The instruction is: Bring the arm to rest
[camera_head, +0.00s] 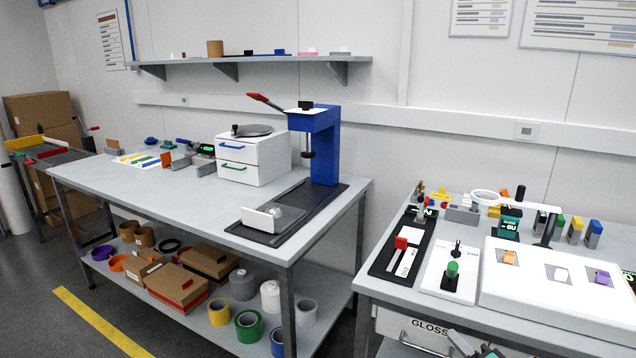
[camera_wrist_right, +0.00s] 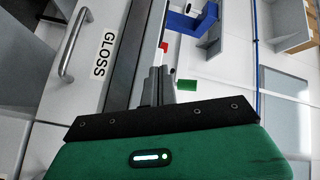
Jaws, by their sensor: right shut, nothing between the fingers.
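My right gripper (camera_head: 470,346) shows only in part at the bottom edge of the head view, low in front of the right table (camera_head: 400,290). In the right wrist view its two fingers (camera_wrist_right: 158,84) are together, with nothing between them. In that view a drawer front labelled GLOSS (camera_wrist_right: 92,50) with a metal handle (camera_wrist_right: 72,45) lies to the left of the fingers. My left gripper is not in view.
The GLOSS drawer (camera_head: 420,330) is under the right table. That table holds a white sample panel (camera_head: 540,300), a green-knobbed fixture (camera_head: 450,275) and a black tray (camera_head: 385,262). The left table has a blue press (camera_head: 325,150) and white drawers (camera_head: 262,160). A floor gap separates the tables.

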